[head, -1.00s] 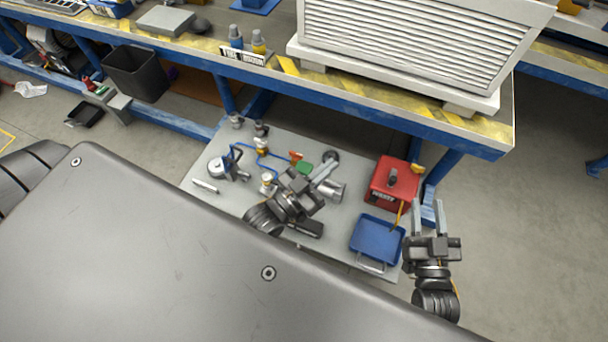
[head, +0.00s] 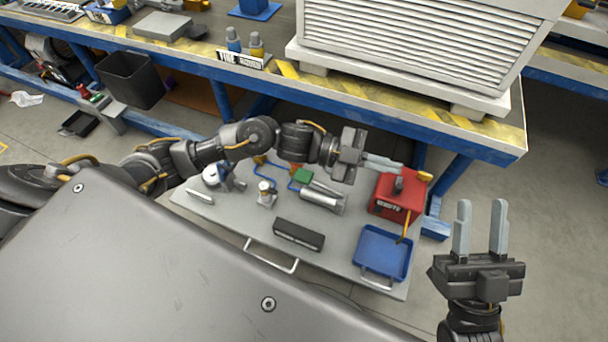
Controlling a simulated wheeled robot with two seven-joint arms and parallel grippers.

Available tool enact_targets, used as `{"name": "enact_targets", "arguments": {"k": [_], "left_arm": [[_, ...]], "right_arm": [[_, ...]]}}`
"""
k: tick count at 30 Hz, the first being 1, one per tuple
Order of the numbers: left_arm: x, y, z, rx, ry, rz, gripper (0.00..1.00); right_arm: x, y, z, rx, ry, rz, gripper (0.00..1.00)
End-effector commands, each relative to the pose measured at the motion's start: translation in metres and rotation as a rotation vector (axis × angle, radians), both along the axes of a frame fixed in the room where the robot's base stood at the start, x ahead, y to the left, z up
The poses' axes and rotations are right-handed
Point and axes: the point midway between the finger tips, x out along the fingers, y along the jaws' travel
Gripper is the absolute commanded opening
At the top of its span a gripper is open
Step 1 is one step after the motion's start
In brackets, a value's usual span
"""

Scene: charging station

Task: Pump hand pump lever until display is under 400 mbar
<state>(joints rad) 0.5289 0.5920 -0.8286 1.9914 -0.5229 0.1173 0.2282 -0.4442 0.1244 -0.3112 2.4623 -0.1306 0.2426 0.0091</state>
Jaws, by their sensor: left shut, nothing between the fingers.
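My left gripper (head: 391,165) is shut and empty, with its fingers pointing right just above the red box (head: 385,211). I cannot tell whether it touches the black knob (head: 398,186) on top of that box. My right gripper (head: 481,222) is open and empty, pointing up, right of the shelf. A grey metal cylinder (head: 322,197) lies on the shelf below my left gripper; I cannot tell whether it is the hand pump. A round gauge-like device (head: 212,176) stands at the shelf's left, partly behind my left arm. No readable pressure number shows.
The grey shelf (head: 340,258) also bears a black box (head: 298,235), a blue tray (head: 382,254) and a small valve fitting (head: 266,193). The workbench edge (head: 400,123) runs above the shelf. Bare floor lies at right.

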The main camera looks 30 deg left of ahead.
Motion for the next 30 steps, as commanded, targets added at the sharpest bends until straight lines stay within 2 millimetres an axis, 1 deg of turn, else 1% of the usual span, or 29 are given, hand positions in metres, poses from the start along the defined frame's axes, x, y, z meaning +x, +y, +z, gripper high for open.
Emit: {"name": "enact_targets", "arguments": {"k": [1, 2, 3, 5, 6, 8, 9, 10, 12, 15, 18, 21, 24, 30], "left_arm": [[0.02, 0.018, -0.026, 0.123, 0.039, 0.013, 0.0], [0.029, 0.029, -0.042, 0.19, 0.071, 0.025, 0.0], [0.039, 0.046, -0.061, 0.273, 0.115, 0.041, 0.0], [0.054, 0.074, -0.088, 0.389, 0.187, 0.079, 0.0], [0.062, 0.094, -0.104, 0.459, 0.236, 0.107, 0.0], [0.071, 0.125, -0.125, 0.554, 0.31, 0.153, 0.0], [0.075, 0.146, -0.138, 0.612, 0.36, 0.186, 0.0], [0.077, 0.16, -0.147, 0.651, 0.397, 0.211, 0.0], [0.08, 0.193, -0.165, 0.73, 0.482, 0.269, 0.0], [0.078, 0.23, -0.184, 0.815, 0.589, 0.34, 0.0], [0.073, 0.254, -0.198, 0.871, 0.676, 0.396, 0.0], [0.069, 0.268, -0.206, 0.899, 0.738, 0.437, 0.0], [0.067, 0.273, -0.21, 0.908, 0.771, 0.459, 0.0], [0.066, 0.273, -0.21, 0.908, 0.777, 0.463, 0.0]], "right_arm": [[0.0, 0.0, 0.0, 0.0, 0.0, 0.0, 0.36], [0.0, 0.0, 0.0, 0.0, 0.0, 0.0, 0.36], [0.0, 0.0, 0.0, 0.0, 0.0, 0.0, 0.36], [0.0, 0.0, 0.0, 0.0, 0.0, 0.0, 0.36], [0.0, 0.0, 0.0, 0.0, 0.001, 0.0, 0.36], [0.0, 0.0, 0.0, 0.0, 0.001, 0.0, 0.36], [0.0, 0.0, 0.0, 0.0, 0.001, 0.0, 0.36], [0.0, 0.0, 0.0, 0.0, 0.001, 0.0, 0.36], [0.0, 0.0, 0.0, 0.0, 0.001, 0.0, 0.36], [0.0, 0.0, 0.0, 0.0, 0.001, 0.0, 0.36], [0.0, 0.0, 0.0, 0.0, 0.001, 0.0, 0.36], [0.0, 0.0, 0.0, 0.0, 0.001, 0.0, 0.36], [0.0, 0.0, 0.0, 0.0, 0.001, 0.0, 0.36], [0.0, 0.0, 0.0, 0.0, 0.001, 0.0, 0.36]]}}
